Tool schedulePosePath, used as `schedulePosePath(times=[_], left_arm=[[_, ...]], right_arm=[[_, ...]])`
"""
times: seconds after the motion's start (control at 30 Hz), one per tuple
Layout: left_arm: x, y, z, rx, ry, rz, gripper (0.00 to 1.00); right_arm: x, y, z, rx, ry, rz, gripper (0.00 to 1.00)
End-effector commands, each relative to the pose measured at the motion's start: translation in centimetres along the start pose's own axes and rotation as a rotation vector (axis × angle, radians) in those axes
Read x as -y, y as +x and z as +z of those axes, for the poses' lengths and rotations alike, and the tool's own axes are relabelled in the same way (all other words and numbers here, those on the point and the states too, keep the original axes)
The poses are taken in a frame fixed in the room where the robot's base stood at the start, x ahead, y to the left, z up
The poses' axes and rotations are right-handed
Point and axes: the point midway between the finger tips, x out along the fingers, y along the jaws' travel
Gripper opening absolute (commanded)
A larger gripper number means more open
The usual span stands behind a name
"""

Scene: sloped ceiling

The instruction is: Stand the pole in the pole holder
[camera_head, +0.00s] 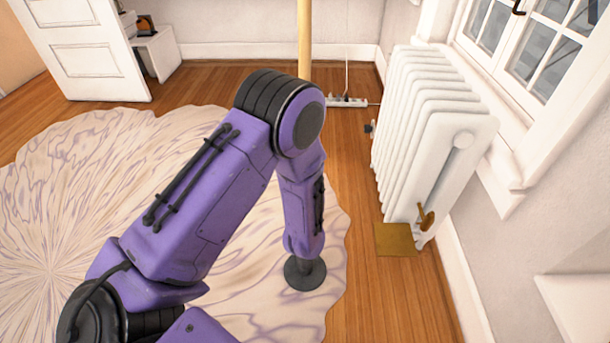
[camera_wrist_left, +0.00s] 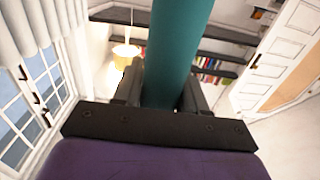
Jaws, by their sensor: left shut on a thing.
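The pole (camera_head: 304,40) shows its pale wooden upper part in the head view, rising upright behind my left arm. In the left wrist view, a thick teal length of the pole (camera_wrist_left: 178,50) runs between the fingers of my left gripper (camera_wrist_left: 161,92), which is shut on it. My arm hides the pole's lower part and my left gripper in the head view. I cannot tell whether the pole's end is in the holder. My right gripper is out of view.
A white door (camera_head: 90,50) stands open at the back left.

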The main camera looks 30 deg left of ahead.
Motion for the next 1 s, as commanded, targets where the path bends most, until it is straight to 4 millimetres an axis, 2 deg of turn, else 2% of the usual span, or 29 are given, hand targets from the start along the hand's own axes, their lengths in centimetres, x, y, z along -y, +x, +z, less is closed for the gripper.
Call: schedulePosePath(times=[0.07,0.1,0.2,0.47,0.57,0.8,1.0], left_arm=[[0.0,0.0,-0.2,-0.002,-0.001,-0.001,0.0],[0.0,0.0,-0.2,-0.002,-0.001,0.0,0.45],[0.0,0.0,-0.2,-0.002,-0.001,0.0,0.71],[0.0,-0.1,0.0,0.002,0.001,0.001,0.71],[-0.1,-1.0,-0.1,0.004,0.003,0.003,0.71],[-0.1,-6.5,-0.2,0.003,0.004,0.005,0.71],[0.0,-9.9,-0.2,0.0,0.002,0.002,0.71]], right_arm=[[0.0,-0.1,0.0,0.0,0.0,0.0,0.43],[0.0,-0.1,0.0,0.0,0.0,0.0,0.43],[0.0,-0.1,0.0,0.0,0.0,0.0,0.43],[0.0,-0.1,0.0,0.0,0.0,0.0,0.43],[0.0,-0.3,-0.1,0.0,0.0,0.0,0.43],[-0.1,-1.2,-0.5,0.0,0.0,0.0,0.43],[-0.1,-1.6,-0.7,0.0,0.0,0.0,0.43]])
